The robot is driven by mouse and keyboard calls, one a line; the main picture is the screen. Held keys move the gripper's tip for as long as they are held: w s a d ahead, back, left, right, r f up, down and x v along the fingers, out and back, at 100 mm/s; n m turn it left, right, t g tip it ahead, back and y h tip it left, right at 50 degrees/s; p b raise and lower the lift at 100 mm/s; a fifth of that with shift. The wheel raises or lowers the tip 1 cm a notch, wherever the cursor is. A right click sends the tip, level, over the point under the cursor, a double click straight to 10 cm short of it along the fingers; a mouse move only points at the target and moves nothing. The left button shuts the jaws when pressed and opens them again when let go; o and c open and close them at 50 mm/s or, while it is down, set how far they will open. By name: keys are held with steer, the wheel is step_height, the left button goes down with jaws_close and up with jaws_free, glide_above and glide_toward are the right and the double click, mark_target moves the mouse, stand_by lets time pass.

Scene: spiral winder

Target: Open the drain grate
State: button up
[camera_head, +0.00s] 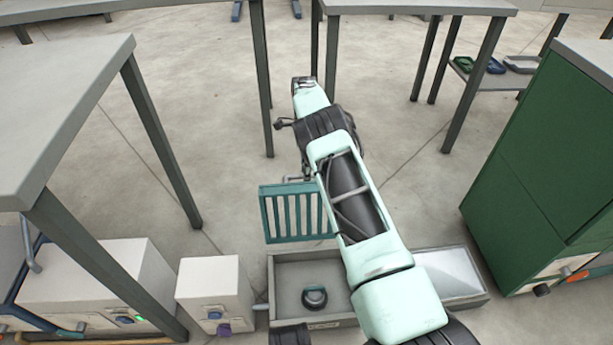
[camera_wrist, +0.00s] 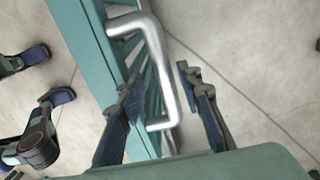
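The drain grate (camera_head: 268,215) is a teal slatted panel, raised steeply at the far edge of the grey basin (camera_head: 283,258). Its slats and frame fill the upper left of the wrist view (camera_wrist: 85,45). The silver handle (camera_wrist: 168,75) is a bent bar on the grate; a bit of it shows in the head view (camera_head: 293,178). My gripper (camera_wrist: 160,82) is open, with one finger on each side of the handle's long bar and visible gaps. In the head view my arm hides most of the gripper and part of the grate.
A sloped metal panel (camera_head: 447,272) is at the right. A white box (camera_head: 213,285) stands left, a green cabinet (camera_head: 540,165) right. Table legs stand around; the floor beyond the grate is clear.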

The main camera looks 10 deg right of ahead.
step_height(320, 180, up, 9)
steer(key=w, duration=0.2)
steer(key=shift+r, duration=0.2)
steer(key=shift+s, duration=0.1)
stand_by(0.3)
